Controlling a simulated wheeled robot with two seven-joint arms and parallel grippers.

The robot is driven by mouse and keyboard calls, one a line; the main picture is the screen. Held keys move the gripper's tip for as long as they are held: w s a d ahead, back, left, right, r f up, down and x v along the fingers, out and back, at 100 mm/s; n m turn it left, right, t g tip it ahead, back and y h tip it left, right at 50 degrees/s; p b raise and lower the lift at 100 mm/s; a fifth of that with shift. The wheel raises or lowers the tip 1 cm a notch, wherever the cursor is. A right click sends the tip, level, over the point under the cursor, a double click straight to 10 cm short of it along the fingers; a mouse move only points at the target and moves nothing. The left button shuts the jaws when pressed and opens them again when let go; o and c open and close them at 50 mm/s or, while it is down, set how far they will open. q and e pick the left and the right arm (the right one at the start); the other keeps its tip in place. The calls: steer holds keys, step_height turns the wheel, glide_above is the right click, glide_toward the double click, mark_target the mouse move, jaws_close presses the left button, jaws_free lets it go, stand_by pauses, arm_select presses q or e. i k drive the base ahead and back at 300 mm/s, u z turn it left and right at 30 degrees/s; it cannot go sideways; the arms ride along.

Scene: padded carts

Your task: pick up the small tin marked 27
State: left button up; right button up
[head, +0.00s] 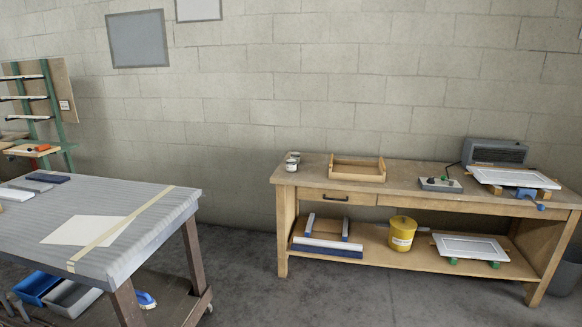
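Two small tins stand close together at the left end of the wooden workbench (400,186) in the head view. One tin (291,165) is nearer the front edge, and the other tin (295,156) is just behind it. Both look pale with dark bands. They are too small in the picture to read any number, so I cannot tell which is marked 27. Neither of my grippers is in view.
A padded cart (150,205) with a striped cover stands at the front left. On the bench are a wooden tray (357,177), a grey control box (440,185) and a white panel (515,178). A yellow bucket (401,236) is on the lower shelf. Grey floor (240,270) lies clear between cart and bench.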

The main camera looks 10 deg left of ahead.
mark_target(291, 164)
steer(key=z, duration=1.5)
steer(key=k, duration=0.1)
steer(key=u, duration=2.85)
steer(key=i, duration=1.15)
steer(key=z, duration=0.5)
steer(key=i, duration=1.05)
steer(key=z, duration=0.85)
